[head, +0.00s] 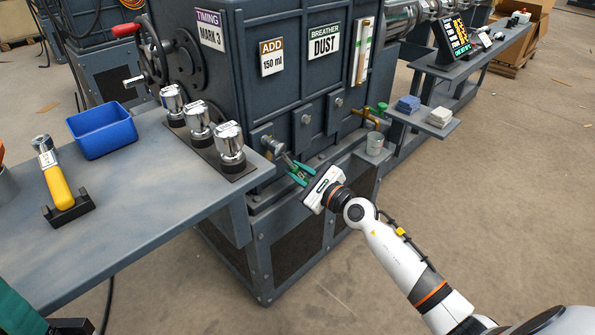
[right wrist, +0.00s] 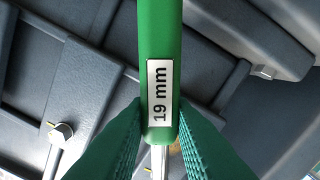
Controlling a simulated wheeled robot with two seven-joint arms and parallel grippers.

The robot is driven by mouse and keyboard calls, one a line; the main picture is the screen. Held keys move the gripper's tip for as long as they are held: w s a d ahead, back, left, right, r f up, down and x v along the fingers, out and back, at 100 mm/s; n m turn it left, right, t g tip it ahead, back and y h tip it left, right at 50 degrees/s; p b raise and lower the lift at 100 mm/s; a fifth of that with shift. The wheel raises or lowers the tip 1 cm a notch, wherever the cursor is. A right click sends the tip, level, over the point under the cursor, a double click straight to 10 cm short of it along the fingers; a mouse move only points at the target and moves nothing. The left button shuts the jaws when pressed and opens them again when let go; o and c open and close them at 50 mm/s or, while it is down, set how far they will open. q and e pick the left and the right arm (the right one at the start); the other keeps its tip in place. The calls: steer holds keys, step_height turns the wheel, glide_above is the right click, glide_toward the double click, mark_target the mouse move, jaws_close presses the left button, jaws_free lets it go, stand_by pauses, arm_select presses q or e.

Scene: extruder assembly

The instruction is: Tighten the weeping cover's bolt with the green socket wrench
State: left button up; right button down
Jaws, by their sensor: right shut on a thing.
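My right gripper (head: 300,174) is shut on the green socket wrench, at the front of the machine. The wrench's green handle (right wrist: 160,60), labelled 19 mm, lies between the teal fingers in the right wrist view. Its silver shaft (head: 279,150) reaches toward the leftmost of three small covers. I cannot tell whether the socket sits on that bolt. The middle cover (head: 307,121) and right cover (head: 338,104) show bare bolts. I cannot make out which cover weeps. A teal piece at the lower left corner may be my left gripper; its jaw state is hidden.
The bench at left holds a blue bin (head: 102,130), a yellow-handled tool (head: 59,188) in a black cradle and several chrome-topped parts (head: 230,142). A brass tap (head: 366,117) and grey cup (head: 375,143) are right of the covers.

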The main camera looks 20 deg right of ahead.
steer(key=shift+s+d+r, duration=0.1)
steer(key=shift+s+d, duration=0.05)
steer(key=shift+s, duration=0.2)
steer(key=shift+s, duration=0.1)
steer(key=shift+v, duration=2)
steer(key=shift+s+d, duration=0.2)
steer(key=shift+s, duration=0.15)
